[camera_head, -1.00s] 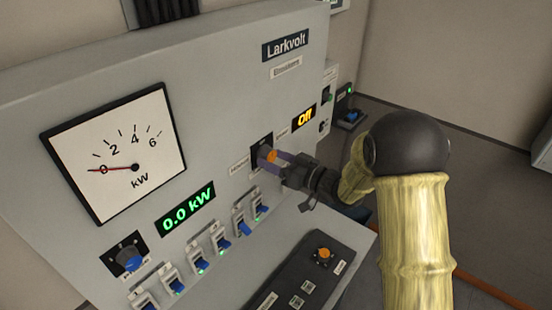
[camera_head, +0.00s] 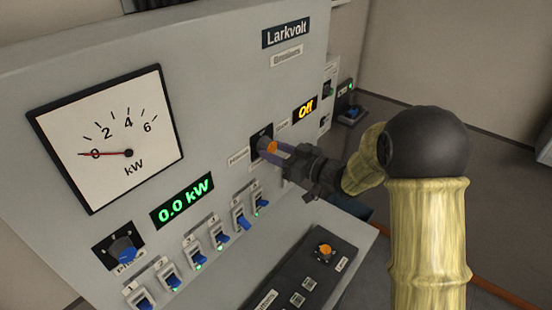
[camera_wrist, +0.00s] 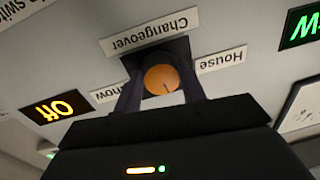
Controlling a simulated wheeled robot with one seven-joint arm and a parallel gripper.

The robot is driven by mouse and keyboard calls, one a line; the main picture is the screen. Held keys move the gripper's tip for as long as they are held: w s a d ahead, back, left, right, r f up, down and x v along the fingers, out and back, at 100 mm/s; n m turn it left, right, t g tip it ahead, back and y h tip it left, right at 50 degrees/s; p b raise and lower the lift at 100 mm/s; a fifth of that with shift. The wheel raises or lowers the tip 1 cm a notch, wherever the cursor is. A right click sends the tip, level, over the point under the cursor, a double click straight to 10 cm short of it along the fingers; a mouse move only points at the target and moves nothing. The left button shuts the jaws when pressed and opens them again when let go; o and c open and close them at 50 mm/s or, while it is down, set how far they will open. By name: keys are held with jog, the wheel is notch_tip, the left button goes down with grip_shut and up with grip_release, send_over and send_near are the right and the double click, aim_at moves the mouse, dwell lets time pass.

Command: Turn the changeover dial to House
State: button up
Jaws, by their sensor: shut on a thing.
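The changeover dial (camera_head: 270,147) is an orange round knob on a dark plate in the grey panel. In the wrist view the dial (camera_wrist: 161,79) sits between my two fingers, with a short dark mark near its lower right edge. A "Changeover" label (camera_wrist: 150,31) is beside it, the "House" label (camera_wrist: 222,60) is at right, and a partly hidden label ending in "how" (camera_wrist: 107,96) is at left. My gripper (camera_head: 268,150) is shut on the dial; it also shows in the wrist view (camera_wrist: 160,92). An amber display (camera_head: 304,109) reads "Off".
A kW meter (camera_head: 106,137) points at 0, and a green display (camera_head: 182,201) reads 0.0 kW. Several blue switches (camera_head: 220,236) line the panel below the dial. A dark control box (camera_head: 310,280) with an orange button stands below my gripper.

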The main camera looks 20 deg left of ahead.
jog(key=n+b, duration=0.1)
jog(key=b, duration=0.1)
jog(key=n+b, duration=0.2)
jog(key=b, duration=0.1)
jog(key=n+b, duration=0.2)
jog(key=shift+f, duration=0.25)
jog(key=n+b, duration=0.1)
jog(key=b, duration=0.1)
jog(key=n+b, duration=0.2)
jog(key=shift+w+r+h, duration=0.15)
jog(key=shift+h, duration=0.15)
jog(key=shift+r+n+b, duration=0.2)
jog(key=shift+n+b, duration=0.4)
jog(key=shift+n, duration=0.1)
jog(key=o, duration=1)
jog(key=shift+c, duration=0.2)
jog(key=b+v, duration=0.3)
jog(key=v, duration=1.4)
jog(key=shift+s+d, duration=0.15)
jog(key=shift+s, duration=0.15)
